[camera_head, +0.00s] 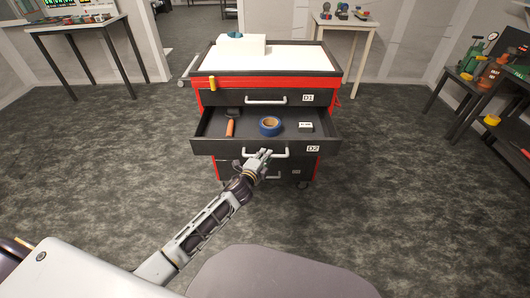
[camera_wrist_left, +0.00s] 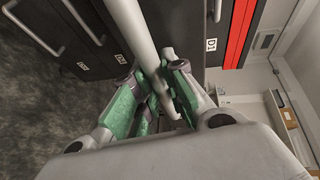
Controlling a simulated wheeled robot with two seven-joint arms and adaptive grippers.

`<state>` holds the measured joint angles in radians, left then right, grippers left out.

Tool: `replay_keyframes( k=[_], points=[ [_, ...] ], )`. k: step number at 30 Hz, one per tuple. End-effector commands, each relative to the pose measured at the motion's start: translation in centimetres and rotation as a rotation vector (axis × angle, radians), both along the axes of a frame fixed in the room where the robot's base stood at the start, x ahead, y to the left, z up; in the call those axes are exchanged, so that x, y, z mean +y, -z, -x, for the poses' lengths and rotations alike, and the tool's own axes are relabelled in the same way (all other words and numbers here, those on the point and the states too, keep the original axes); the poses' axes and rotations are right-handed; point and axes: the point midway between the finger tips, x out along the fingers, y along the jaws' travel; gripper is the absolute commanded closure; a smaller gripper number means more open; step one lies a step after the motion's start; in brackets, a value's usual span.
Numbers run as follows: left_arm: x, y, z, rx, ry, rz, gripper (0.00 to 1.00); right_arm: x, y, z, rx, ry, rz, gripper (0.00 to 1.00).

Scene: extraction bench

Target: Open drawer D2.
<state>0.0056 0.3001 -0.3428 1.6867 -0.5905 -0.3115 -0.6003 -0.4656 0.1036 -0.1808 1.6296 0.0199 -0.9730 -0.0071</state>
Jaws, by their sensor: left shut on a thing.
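Drawer D2 (camera_head: 210,148) of the red and black tool cabinet is pulled out in the head view. Inside it lie an orange-handled tool (camera_head: 230,127), a blue tape roll (camera_head: 270,126) and a small black and white item (camera_head: 305,127). My left gripper (camera_head: 262,157) is at the left part of D2's pale bar handle (camera_head: 280,155). In the left wrist view, its green-padded fingers (camera_wrist_left: 160,85) are closed around the handle bar (camera_wrist_left: 133,30). My right gripper is not in view.
Drawer D1 (camera_head: 235,99) above is shut. Tables stand at the left (camera_head: 75,24), back right (camera_head: 345,24) and right (camera_head: 450,85). The floor around the cabinet is clear.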

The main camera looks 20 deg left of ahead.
Motion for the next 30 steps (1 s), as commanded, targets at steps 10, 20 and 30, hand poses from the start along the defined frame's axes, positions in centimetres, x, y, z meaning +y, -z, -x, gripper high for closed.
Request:
replay_keyframes(
  k=[10,20,30],
  points=[
    [0.04,0.14,0.25,0.002,-0.002,-0.002,1.0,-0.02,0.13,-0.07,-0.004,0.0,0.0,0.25],
    [-0.01,0.08,0.23,0.001,-0.001,0.0,0.65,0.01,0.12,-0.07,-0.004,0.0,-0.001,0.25],
    [-0.03,0.03,0.33,0.0,0.0,0.0,0.65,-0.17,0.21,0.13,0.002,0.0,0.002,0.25]
  ],
)
